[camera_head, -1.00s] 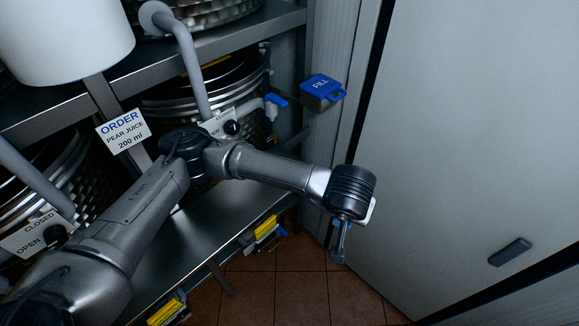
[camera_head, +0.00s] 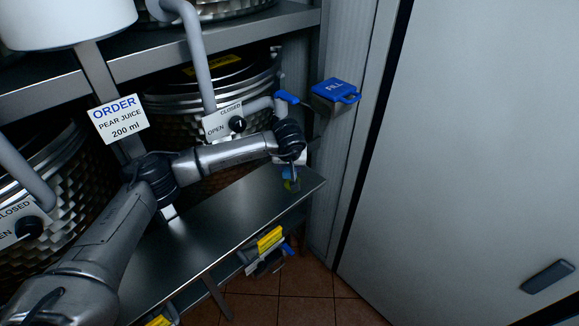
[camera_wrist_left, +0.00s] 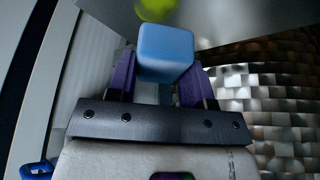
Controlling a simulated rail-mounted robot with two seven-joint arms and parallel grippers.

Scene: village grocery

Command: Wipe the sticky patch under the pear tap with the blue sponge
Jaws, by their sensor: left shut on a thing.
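My left gripper (camera_head: 292,168) is shut on the blue sponge (camera_wrist_left: 166,52), which sits between the two purple fingers in the left wrist view. In the head view the sponge (camera_head: 288,173) shows small below the wrist, just above the far right end of the metal shelf. A yellow-green sticky patch (camera_wrist_left: 156,9) lies just beyond the sponge in the left wrist view; it also shows in the head view (camera_head: 291,186), partly covered by the gripper. The tap with the blue handle (camera_head: 287,97) is above the gripper. I cannot tell whether the sponge touches the shelf. My right gripper is not in view.
The metal shelf (camera_head: 225,222) is clear in front of the ribbed metal drum (camera_head: 210,88). An order sign (camera_head: 120,118) reads pear juice 200 ml. A large pale door (camera_head: 480,150) stands at right.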

